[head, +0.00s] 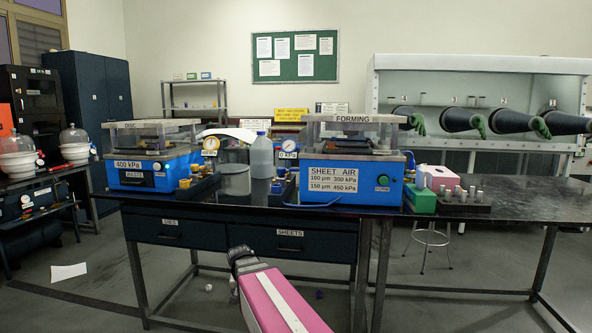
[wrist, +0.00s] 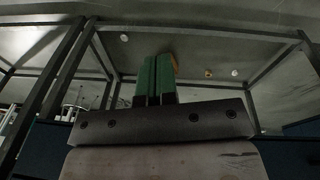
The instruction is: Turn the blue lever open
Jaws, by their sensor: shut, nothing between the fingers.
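Small blue parts (head: 276,187) stand below the right gauge (head: 289,148) on the bench, between the clear container and the forming machine; they are too small to tell whether one is the blue lever, or its position. The fingers are not clear there, well below and apart from the bench-top parts.
The black bench (head: 450,203) has two drawers (head: 165,232) under its left half. The disc machine (head: 152,170), a grey bottle (head: 262,157) and the forming machine (head: 352,175) crowd its top. Bench legs flank my arm. Small items lie on the floor (head: 209,287).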

